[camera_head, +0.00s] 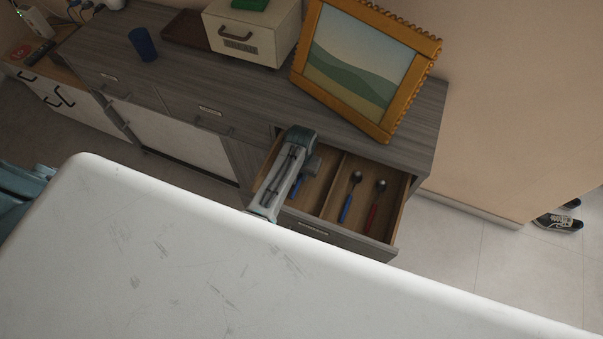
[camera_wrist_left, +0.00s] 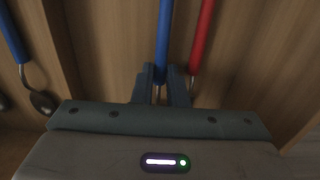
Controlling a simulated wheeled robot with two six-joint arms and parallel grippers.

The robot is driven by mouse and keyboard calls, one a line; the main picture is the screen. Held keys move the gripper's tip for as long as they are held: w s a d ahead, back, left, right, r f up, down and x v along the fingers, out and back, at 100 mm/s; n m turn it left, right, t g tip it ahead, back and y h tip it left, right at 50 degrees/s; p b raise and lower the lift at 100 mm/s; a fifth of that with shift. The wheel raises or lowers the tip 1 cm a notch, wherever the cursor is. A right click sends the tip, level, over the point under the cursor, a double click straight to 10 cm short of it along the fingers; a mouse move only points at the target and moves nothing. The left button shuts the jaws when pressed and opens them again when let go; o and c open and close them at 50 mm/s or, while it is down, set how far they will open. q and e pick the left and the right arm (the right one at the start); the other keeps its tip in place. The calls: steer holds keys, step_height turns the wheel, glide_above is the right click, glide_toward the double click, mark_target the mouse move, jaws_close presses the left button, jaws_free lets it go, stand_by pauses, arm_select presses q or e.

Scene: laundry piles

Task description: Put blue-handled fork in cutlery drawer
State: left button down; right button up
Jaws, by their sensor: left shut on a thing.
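The cutlery drawer (camera_head: 345,237) is pulled out of the grey wooden cabinet, with a divider splitting it into compartments. My left gripper (camera_head: 311,166) is down over its left compartment in the head view. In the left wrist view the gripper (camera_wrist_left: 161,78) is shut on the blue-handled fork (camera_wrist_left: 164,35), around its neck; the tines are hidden. Part of a blue handle (camera_head: 297,188) shows beside my arm in the head view. A red-handled utensil (camera_wrist_left: 203,35) lies just right of the fork in the wrist view. My right gripper is not in view.
A blue-handled spoon (camera_head: 350,197) and a red-handled spoon (camera_head: 376,207) lie in the drawer's right compartment. A picture frame (camera_head: 300,50), a white box (camera_head: 250,35) and a blue cup (camera_head: 143,44) stand on the cabinet. A bare white table (camera_head: 200,270) fills the foreground.

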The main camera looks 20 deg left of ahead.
arm_select(q)
steer(key=shift+d+f, duration=0.1)
steer(key=shift+f, duration=0.35)
steer(key=c, duration=1.5)
jaws_free()
steer(key=shift+o, duration=0.2)
step_height(320, 180, up, 12)
steer(key=shift+r, duration=0.15)
